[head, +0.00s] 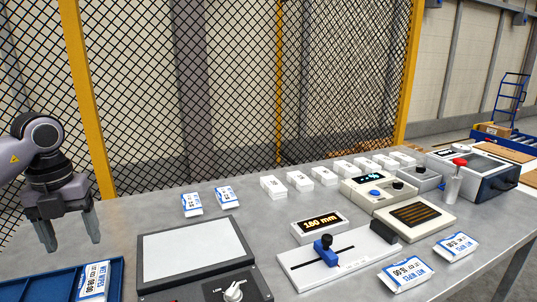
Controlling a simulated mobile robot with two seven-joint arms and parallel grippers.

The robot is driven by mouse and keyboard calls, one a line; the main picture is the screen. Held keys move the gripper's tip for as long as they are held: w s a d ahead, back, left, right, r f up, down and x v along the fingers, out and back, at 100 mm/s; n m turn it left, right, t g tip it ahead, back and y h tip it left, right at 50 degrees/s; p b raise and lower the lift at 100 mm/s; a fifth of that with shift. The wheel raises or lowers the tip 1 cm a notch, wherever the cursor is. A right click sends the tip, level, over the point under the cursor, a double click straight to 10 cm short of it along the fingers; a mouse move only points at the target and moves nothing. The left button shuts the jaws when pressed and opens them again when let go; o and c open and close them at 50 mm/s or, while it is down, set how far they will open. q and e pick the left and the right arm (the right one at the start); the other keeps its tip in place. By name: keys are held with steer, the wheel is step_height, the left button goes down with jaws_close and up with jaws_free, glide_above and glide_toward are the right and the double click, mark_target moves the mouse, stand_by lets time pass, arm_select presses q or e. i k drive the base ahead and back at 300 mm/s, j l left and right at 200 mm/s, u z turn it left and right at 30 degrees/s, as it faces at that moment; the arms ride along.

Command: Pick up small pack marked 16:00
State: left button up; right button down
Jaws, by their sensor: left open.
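Small white-and-blue packs lie on the grey bench; their print is too small or turned for me to make out 16:00 surely. One pack (407,273) lies at the front right with its print upside down, and another pack (456,246) lies beyond it to the right. Two more packs, a left one (192,204) and a right one (226,196), lie behind the grey-topped panel. A pack (94,281) in the blue tray seems to read 08:00. My left gripper (72,238) is open and empty, fingers down, above the bench near the tray. My right gripper is out of view.
The blue tray (40,287) is at the front left, beside a grey-topped panel (192,252). A slider gauge (325,258), a 180 mm display (319,224), white boxes (273,187) and devices (375,193) crowd the middle and right. A mesh fence (240,90) stands behind.

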mark_target(401, 276)
steer(key=k, duration=0.95)
